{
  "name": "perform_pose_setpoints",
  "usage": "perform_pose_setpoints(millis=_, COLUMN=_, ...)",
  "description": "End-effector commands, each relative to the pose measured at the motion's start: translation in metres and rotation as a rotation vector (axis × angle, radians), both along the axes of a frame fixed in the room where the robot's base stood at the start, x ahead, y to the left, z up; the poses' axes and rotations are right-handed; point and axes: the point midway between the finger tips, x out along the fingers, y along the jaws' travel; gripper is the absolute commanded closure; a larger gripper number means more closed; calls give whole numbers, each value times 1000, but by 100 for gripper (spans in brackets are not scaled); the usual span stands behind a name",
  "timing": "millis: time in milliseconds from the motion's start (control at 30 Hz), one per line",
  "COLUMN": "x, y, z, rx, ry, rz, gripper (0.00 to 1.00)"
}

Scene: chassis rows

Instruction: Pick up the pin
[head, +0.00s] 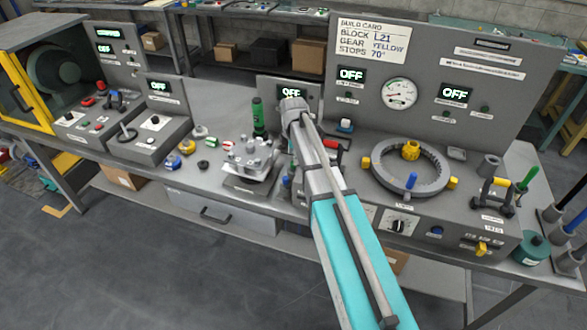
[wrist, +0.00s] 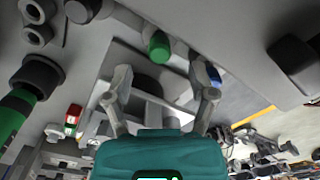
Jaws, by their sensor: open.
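My gripper (wrist: 159,72) is open in the wrist view, with its two grey fingers spread wide and nothing held between them. A green-capped round piece (wrist: 158,46) shows just beyond the fingertips, roughly midway between them. A blue piece (wrist: 213,74) shows by the right finger, partly hidden by it. I cannot tell for certain which piece is the pin. In the head view, a small blue-topped piece (head: 287,181) stands close to the left of my arm. My gripper's fingers are not clear in the head view.
A dark green cylinder (head: 259,117) stands upright on the bench. A grey ring (head: 376,180) with a blue peg (head: 411,181) and yellow pieces lies at right. A tall panel (head: 428,80) carries a gauge and OFF displays. A yellow-framed machine (head: 27,95) stands far left.

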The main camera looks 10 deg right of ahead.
Motion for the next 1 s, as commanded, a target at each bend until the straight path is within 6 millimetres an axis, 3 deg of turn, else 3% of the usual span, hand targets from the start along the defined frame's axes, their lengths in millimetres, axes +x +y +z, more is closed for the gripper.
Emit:
perform_pose_setpoints(millis=333, x=0, y=0, z=-6, rx=0, ry=0, rz=0, gripper=27)
perform_pose_setpoints(millis=1000, x=1, y=-2, z=-51, rx=0, ry=0, rz=0, gripper=27)
